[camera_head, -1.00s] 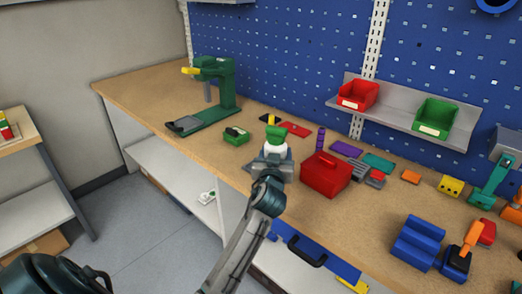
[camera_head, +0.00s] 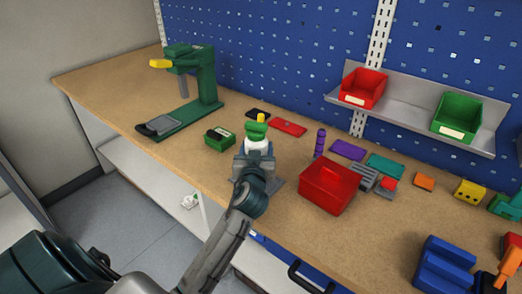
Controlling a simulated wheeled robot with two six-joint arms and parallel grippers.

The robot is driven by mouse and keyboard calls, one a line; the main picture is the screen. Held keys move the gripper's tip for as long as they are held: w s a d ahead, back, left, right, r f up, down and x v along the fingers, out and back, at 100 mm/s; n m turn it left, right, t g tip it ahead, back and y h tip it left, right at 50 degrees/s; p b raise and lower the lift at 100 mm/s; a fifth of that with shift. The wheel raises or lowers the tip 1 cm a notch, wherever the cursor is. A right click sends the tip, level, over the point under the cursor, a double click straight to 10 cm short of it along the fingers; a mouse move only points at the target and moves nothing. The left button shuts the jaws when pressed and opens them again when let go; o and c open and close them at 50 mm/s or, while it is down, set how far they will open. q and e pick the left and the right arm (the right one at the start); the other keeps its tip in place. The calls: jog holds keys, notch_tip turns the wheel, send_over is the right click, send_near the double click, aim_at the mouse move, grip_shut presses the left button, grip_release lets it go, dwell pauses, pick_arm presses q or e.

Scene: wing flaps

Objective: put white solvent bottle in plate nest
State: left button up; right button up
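The white solvent bottle (camera_head: 258,145), with a green cap and a yellow tip, looks upright near the middle of the workbench. My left gripper (camera_head: 255,162) is right in front of it and covers its lower part. The fingers are hard to make out, so I cannot tell whether they are open or closed on the bottle. My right gripper is not in view.
A red box (camera_head: 328,186) stands close to the right of the gripper. A small green box (camera_head: 219,138) is to the left, with a green press (camera_head: 197,88) beyond. A red flat piece (camera_head: 288,127) lies behind. The bench's left front is clear.

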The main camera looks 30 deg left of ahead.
pick_arm(q)
jog(key=shift+w+a+f, duration=0.3)
jog(key=shift+w+f, duration=0.15)
jog(key=shift+f, duration=0.25)
jog(key=o, duration=0.7)
jog(key=shift+c, duration=0.2)
jog(key=o, duration=0.3)
jog(key=shift+s+d+r, duration=0.1)
jog(key=shift+s+r, duration=0.05)
jog(key=shift+s, duration=0.1)
jog(key=shift+o, duration=0.6)
jog(key=shift+s+d+r, duration=0.1)
jog(key=b+v, duration=0.2)
jog(key=v, duration=0.9)
jog(key=shift+s+d+b, duration=0.15)
jog(key=shift+s+b, duration=0.15)
jog(key=shift+s, duration=0.05)
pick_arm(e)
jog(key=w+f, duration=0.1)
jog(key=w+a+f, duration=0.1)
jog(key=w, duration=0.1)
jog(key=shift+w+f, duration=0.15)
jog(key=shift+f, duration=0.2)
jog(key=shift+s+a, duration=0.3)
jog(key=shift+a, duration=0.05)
